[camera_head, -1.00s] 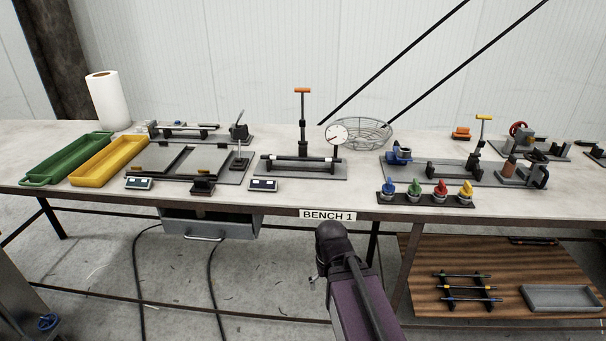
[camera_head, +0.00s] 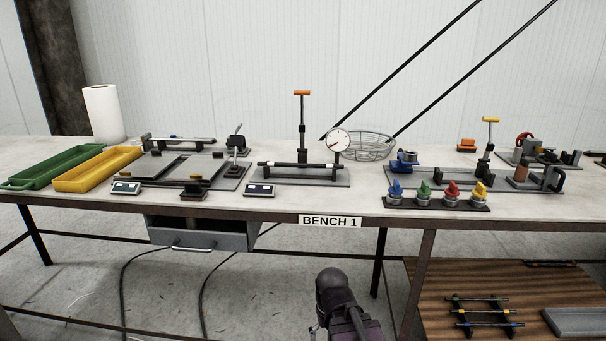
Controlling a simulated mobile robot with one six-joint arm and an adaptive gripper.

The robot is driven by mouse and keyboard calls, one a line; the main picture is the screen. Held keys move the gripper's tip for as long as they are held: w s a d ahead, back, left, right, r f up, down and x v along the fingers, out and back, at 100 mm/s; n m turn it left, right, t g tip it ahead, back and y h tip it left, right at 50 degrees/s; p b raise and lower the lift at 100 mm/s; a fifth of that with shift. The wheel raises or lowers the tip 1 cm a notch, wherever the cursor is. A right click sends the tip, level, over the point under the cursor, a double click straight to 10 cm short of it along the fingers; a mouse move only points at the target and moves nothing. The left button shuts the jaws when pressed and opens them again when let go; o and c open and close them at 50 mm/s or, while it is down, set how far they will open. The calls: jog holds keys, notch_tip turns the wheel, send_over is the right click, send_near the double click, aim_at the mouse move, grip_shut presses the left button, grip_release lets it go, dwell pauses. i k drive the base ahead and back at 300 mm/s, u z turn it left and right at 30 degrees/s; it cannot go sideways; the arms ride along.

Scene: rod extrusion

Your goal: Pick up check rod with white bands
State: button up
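A black rod with white bands near its ends, the check rod (camera_head: 298,164), lies level across the supports of a grey fixture (camera_head: 322,180) on the bench. An orange-handled upright post (camera_head: 302,125) stands behind its middle, and a round white dial (camera_head: 338,141) stands near its right end. A purple and black part of my own arm shows at the bottom middle, in front of the bench and apart from the rod. My gripper's fingers cannot be seen.
The bench (camera_head: 370,203) holds yellow (camera_head: 97,169) and green trays at left, a wire basket (camera_head: 367,147) behind the fixture, and several coloured knobs (camera_head: 437,196) at right. A lower wooden shelf (camera_head: 430,325) holds a rack of banded rods (camera_head: 483,312) and a grey tray.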

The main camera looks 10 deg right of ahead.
aim_at(330, 165)
jog(key=u, duration=0.05)
jog(key=i, duration=1)
jog(key=z, duration=0.05)
